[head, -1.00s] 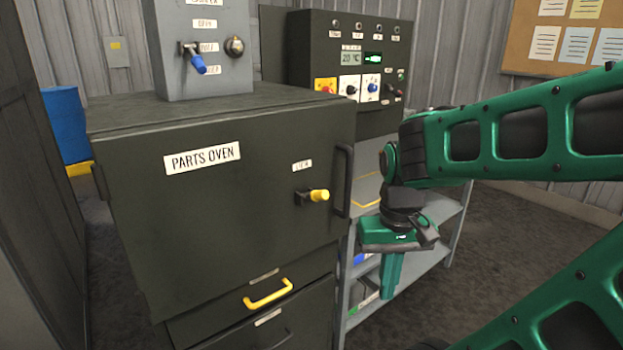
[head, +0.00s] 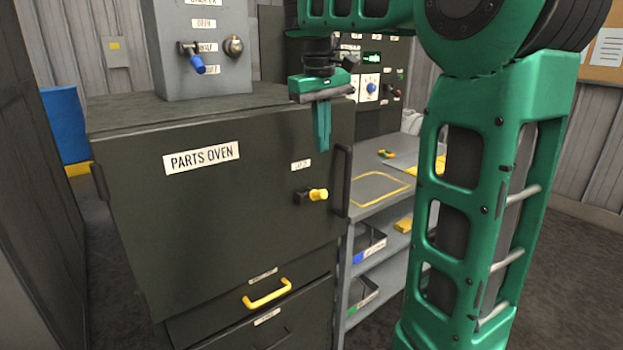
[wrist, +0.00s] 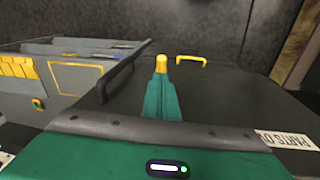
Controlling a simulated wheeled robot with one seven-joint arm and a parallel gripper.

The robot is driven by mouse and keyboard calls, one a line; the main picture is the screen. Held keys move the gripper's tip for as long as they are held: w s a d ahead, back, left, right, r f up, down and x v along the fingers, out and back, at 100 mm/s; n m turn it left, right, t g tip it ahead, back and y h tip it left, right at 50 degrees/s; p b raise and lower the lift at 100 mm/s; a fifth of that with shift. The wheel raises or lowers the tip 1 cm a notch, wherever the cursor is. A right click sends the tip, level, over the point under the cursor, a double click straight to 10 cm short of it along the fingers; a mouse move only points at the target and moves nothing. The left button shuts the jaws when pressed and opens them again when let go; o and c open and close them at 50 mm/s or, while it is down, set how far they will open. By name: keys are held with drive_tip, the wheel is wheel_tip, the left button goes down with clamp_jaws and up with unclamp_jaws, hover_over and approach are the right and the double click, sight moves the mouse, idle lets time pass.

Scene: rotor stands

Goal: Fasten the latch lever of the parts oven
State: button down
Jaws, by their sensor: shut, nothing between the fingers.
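The parts oven (head: 220,210) is a dark cabinet with its door closed and a white label. Its latch lever (head: 317,195) has a yellow grip and sticks out to the right from a black pivot, below a small label. In the wrist view the yellow tip of the lever (wrist: 161,64) shows just beyond my fingertips. My gripper (head: 323,147) is shut and empty. It points down in front of the door's upper right, above the lever and apart from it in the head view. The wrist view shows my green fingers (wrist: 161,100) together, partly covering the lever.
A black door handle (head: 342,180) stands upright right of the lever. A yellow drawer handle (head: 267,293) is below. A grey box with a blue lever (head: 198,65) sits on the oven. A grey shelf unit (head: 365,207) with bins stands to the right.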

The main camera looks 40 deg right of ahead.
drive_tip(key=shift+n, duration=0.5)
drive_tip(key=w, duration=0.1)
drive_tip(key=w+a+r, duration=0.2)
drive_tip(key=shift+w+r, duration=0.25)
drive_tip(key=shift+w, duration=0.05)
drive_tip(key=shift+d+f, duration=0.1)
hover_over(315, 194)
wheel_tip(315, 194, down, 12)
drive_tip(key=shift+d+f, duration=0.15)
drive_tip(key=shift+f, duration=0.4)
drive_tip(key=shift+t, duration=0.3)
